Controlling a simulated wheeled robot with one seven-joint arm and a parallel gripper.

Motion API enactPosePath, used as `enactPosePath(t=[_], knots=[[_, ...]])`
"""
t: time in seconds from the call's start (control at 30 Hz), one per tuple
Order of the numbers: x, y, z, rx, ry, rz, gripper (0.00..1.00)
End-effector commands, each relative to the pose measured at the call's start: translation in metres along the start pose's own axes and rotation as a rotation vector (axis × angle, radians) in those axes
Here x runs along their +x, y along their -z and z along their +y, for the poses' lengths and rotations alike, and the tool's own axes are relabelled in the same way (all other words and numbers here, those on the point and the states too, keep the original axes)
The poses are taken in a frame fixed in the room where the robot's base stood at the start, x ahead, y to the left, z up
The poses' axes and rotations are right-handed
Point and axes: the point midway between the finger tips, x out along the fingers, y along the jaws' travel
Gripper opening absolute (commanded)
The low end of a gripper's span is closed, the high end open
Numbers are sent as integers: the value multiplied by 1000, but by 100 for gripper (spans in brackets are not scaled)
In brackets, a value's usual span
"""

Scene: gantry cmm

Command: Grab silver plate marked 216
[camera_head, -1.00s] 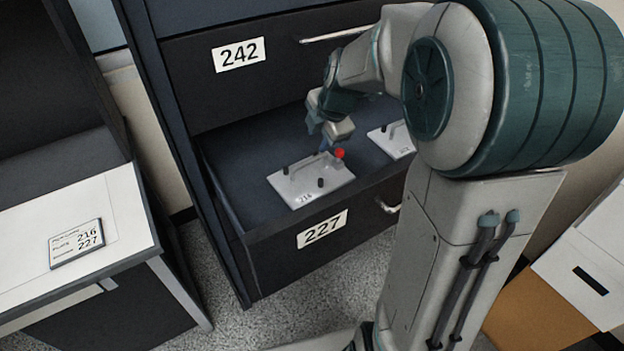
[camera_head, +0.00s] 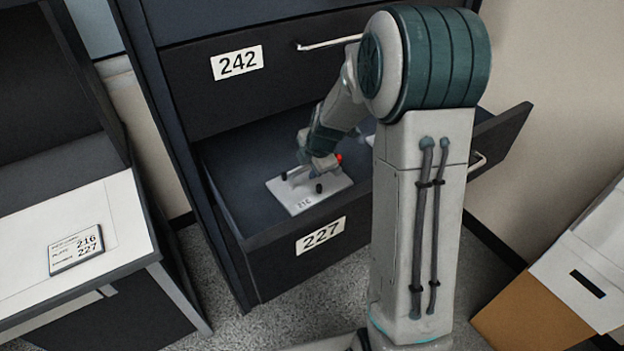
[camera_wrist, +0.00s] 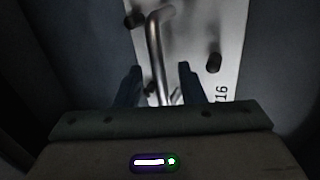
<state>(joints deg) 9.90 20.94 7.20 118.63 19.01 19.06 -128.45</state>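The silver plate marked 216 (camera_head: 304,200) lies flat in the open drawer labelled 227 (camera_head: 322,236). It carries a bar handle, dark knobs and a red ball. My gripper (camera_head: 312,168) is low over the plate, at its handle. In the wrist view the plate (camera_wrist: 200,84) shows part of its number at the right edge. The fingers of my gripper (camera_wrist: 158,80) are apart, with the handle (camera_wrist: 155,45) running between them. I cannot tell whether they touch it. My arm hides the drawer's right part.
A closed drawer labelled 242 (camera_head: 237,62) is above the open one. A white-topped table (camera_head: 110,215) at left holds a card reading 216 and 227 (camera_head: 76,250). A white and brown box (camera_head: 570,290) stands at lower right.

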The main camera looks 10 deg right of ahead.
Motion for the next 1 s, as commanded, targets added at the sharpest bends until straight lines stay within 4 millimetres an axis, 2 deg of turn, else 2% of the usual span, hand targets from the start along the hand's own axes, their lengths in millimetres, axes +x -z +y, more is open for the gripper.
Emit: enactPosePath(t=[0.2,0.43,0.47,0.57,0.6,1.0], knots=[[17,0,0,0,1,1,36],[18,0,0,0,-1,0,36],[18,0,0,0,-1,0,30],[17,0,0,0,-1,0,2],[17,0,0,0,-1,0,0],[18,0,0,3,1,1,0]])
